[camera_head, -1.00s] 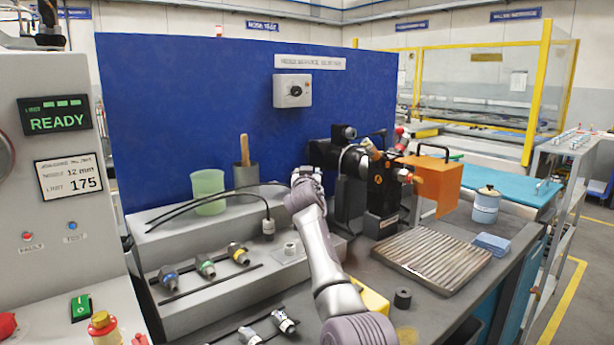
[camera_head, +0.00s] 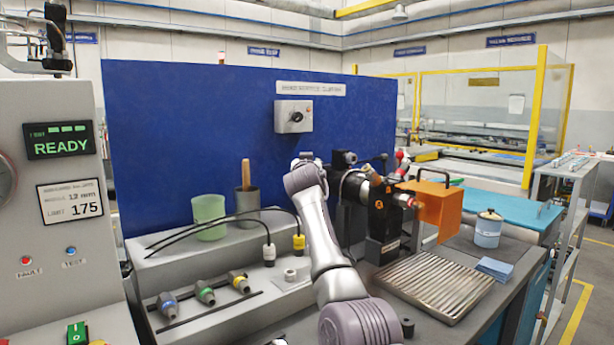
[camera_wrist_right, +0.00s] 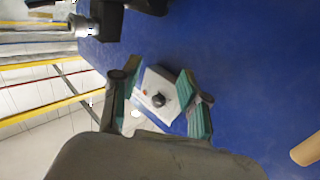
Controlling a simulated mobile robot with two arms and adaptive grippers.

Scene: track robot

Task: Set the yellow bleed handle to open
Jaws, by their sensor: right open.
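I cannot clearly make out a yellow bleed handle in these frames. A small yellow piece (camera_head: 99,342) is cut off at the bottom edge of the head view, below the READY panel; its shape is unclear. My right arm reaches up across the bench in the head view, and its gripper is hidden there behind the wrist. In the right wrist view my right gripper (camera_wrist_right: 161,88) is open and empty. Its fingers frame a white control box (camera_wrist_right: 160,95) with a black knob on the blue panel, some distance beyond them. My left gripper is not in view.
A grey cabinet (camera_head: 70,262) stands at the left with green and red controls. A yellow-ended hose (camera_head: 299,242) hangs beside my arm. A black machine with an orange box (camera_head: 437,208) stands right of my arm. A slatted tray (camera_head: 436,287) lies in front.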

